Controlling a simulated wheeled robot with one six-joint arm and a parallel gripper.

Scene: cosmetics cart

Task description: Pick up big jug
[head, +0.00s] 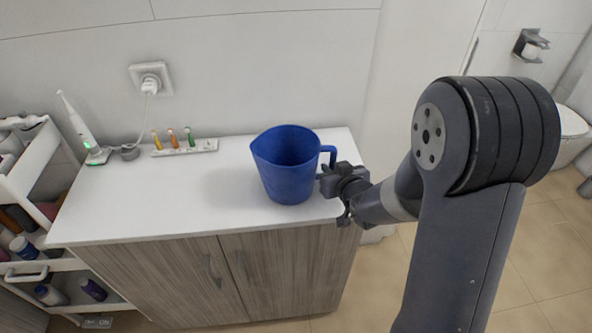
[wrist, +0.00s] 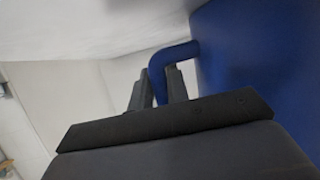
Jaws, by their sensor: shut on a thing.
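The big jug (head: 287,172) is blue and stands upright at the right part of the white counter in the head view. Its spout points left and its handle is on the right. My gripper (head: 329,181) is at the jug's right side, at the handle. In the wrist view, the jug's wall (wrist: 262,75) fills the right side, and the handle (wrist: 160,72) passes between the fingers of my gripper (wrist: 158,88). The fingers are shut on the handle. In the head view my gripper hides the lower part of the handle.
The white counter (head: 110,203) is clear left of the jug. At its back stand an electric toothbrush (head: 78,125) and a holder (head: 185,147) with small coloured brush heads. A white cart (head: 30,190) with bottles stands at the left. A wall socket (head: 150,79) is behind.

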